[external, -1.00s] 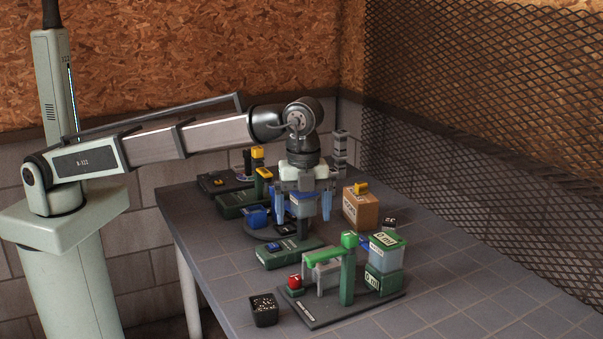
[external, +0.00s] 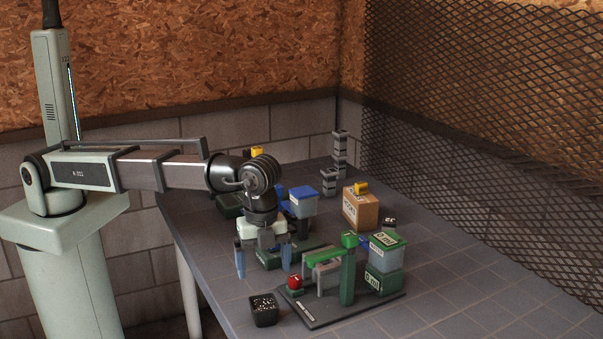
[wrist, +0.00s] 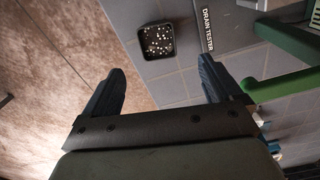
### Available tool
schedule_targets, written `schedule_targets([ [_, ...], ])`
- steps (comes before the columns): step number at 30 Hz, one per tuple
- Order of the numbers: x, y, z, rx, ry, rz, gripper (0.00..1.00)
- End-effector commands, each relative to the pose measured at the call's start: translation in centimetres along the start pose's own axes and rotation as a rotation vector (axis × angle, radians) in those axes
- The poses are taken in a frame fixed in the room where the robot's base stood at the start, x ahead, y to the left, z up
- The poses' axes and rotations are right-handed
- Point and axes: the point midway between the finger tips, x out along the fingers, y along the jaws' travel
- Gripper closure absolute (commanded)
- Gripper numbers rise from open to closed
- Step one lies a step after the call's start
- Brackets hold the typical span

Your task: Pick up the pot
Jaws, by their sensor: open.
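The pot (external: 264,310) is a small, square, dark container with white specks on top. It stands upright near the front left edge of the table, beside the drain tester. In the wrist view the pot (wrist: 157,41) lies beyond the fingertips, roughly between them in width. My gripper (external: 263,272) is open and empty, above and a little behind the pot in the external view. Its two blue-grey fingers (wrist: 160,78) are wide apart and do not touch the pot.
The drain tester (external: 345,312), with a green arm and red knob (external: 295,283), stands right of the pot. Clear bins with green lids (external: 388,255), a cardboard box (external: 360,208) and a blue-lidded bin (external: 302,202) stand farther back. The table's left edge is close to the pot.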

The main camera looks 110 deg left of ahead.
Motion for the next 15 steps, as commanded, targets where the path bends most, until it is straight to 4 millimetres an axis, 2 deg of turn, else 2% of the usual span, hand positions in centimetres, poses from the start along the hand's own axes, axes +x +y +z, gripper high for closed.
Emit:
schedule_targets([
  [6,3.5,0.1,0.1,0.000,-0.001,0.001,0.08],
  [15,5.6,0.0,0.0,0.000,0.000,0.000,0.08],
])
